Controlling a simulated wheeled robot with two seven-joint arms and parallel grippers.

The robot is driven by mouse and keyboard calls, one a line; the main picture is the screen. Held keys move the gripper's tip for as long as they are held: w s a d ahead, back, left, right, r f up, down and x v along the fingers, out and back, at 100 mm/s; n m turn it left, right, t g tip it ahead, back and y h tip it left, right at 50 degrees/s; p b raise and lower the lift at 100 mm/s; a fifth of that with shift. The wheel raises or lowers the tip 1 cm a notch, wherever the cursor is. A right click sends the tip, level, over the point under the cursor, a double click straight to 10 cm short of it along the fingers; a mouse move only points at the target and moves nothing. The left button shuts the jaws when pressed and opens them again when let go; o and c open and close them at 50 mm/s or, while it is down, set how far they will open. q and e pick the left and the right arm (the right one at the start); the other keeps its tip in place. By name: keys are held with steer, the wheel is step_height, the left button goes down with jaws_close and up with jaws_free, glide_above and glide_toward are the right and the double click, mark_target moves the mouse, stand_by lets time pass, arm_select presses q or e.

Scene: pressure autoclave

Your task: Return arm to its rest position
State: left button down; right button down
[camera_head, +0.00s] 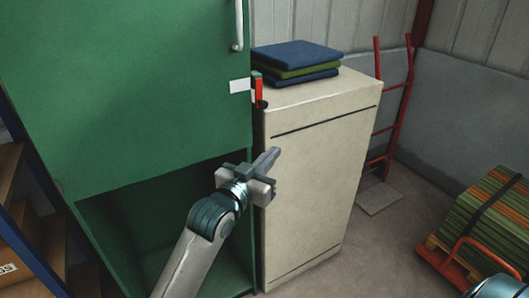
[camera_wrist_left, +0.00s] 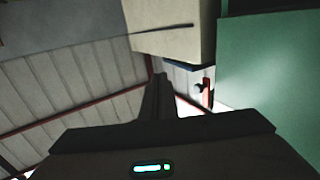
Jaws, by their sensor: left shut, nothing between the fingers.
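My left arm comes in from the bottom of the head view, and its gripper (camera_head: 272,158) is raised in front of the green cabinet (camera_head: 130,90) and the beige cabinet (camera_head: 320,160). The fingers are shut together with nothing between them. In the left wrist view the closed fingers (camera_wrist_left: 158,98) point away from the camera. The beige cabinet (camera_wrist_left: 165,28) and the green cabinet (camera_wrist_left: 270,60) also show there, at the top and right. A piece of my right arm shows at the bottom right corner of the head view; its gripper is out of view.
Folded blue and green cloths (camera_head: 296,58) lie on the beige cabinet. A red switch (camera_head: 258,88) is on the green cabinet's side. A red hand truck (camera_head: 392,110) stands behind. A pallet jack (camera_head: 460,258) with a strapped green stack (camera_head: 490,220) is at right. Shelves with boxes are at left.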

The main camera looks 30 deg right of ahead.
arm_select(q)
steer(key=shift+f, duration=0.15)
